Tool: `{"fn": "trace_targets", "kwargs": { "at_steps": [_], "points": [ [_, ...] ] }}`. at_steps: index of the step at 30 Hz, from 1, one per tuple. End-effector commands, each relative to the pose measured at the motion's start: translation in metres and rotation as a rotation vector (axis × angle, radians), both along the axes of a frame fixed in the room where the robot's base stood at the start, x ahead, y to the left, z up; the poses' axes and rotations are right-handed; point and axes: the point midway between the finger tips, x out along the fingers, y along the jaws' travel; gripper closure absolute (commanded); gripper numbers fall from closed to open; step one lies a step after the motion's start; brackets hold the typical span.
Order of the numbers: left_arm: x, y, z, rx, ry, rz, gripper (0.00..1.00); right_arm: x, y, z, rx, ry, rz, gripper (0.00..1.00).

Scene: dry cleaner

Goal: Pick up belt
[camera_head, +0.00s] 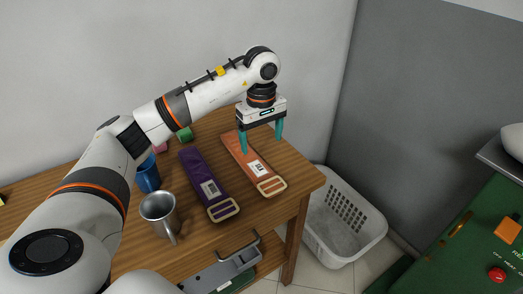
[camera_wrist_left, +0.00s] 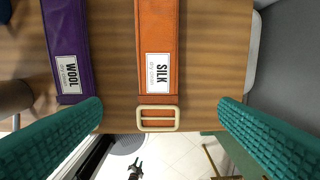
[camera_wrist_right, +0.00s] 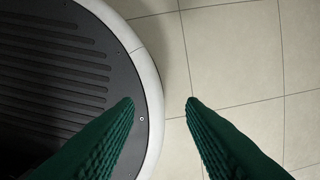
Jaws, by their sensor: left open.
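An orange belt (camera_head: 251,162) with a white label and a pale buckle lies flat on the wooden table. In the left wrist view the orange belt (camera_wrist_left: 156,70) reads SILK, and its buckle lies between my fingers. A purple belt (camera_head: 203,178) lies beside it; its label reads WOOL in the left wrist view (camera_wrist_left: 67,50). My left gripper (camera_head: 262,142) is open and empty, pointing down above the orange belt. My right gripper (camera_wrist_right: 160,103) is open and empty over the floor; it is not in the head view.
A metal mug (camera_head: 157,210) and a blue cup (camera_head: 147,176) stand left of the belts. A green object (camera_head: 184,134) lies behind the purple belt. A white basket (camera_head: 345,225) stands on the floor right of the table. A green machine (camera_head: 470,245) is at far right.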

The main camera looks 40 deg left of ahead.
Motion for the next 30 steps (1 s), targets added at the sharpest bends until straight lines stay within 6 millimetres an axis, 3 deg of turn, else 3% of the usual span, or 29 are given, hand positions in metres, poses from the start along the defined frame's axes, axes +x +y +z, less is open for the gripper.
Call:
{"fn": "trace_targets", "kwargs": {
  "at_steps": [4, 13, 19, 24, 30],
  "points": [
    [-0.001, 0.002, -0.016, 0.008, 0.007, 0.001, 0.16, 0.001, -0.001, 0.004, -0.002, 0.000, -0.001, 0.64],
    [-0.001, 0.002, -0.061, 0.005, 0.006, 0.001, 0.16, -0.038, -0.005, 0.012, -0.008, 0.055, 0.000, 0.64],
    [0.000, 0.003, -0.076, 0.004, 0.006, 0.000, 0.16, -0.027, -0.005, 0.018, -0.007, 0.040, 0.001, 0.64],
    [0.002, 0.006, -0.102, 0.004, 0.007, 0.001, 0.16, -0.014, -0.003, 0.028, -0.004, 0.019, 0.001, 0.64],
    [0.002, 0.007, -0.119, 0.005, 0.002, 0.001, 0.16, -0.015, -0.003, 0.030, -0.004, 0.020, 0.001, 0.64]
  ]
}}
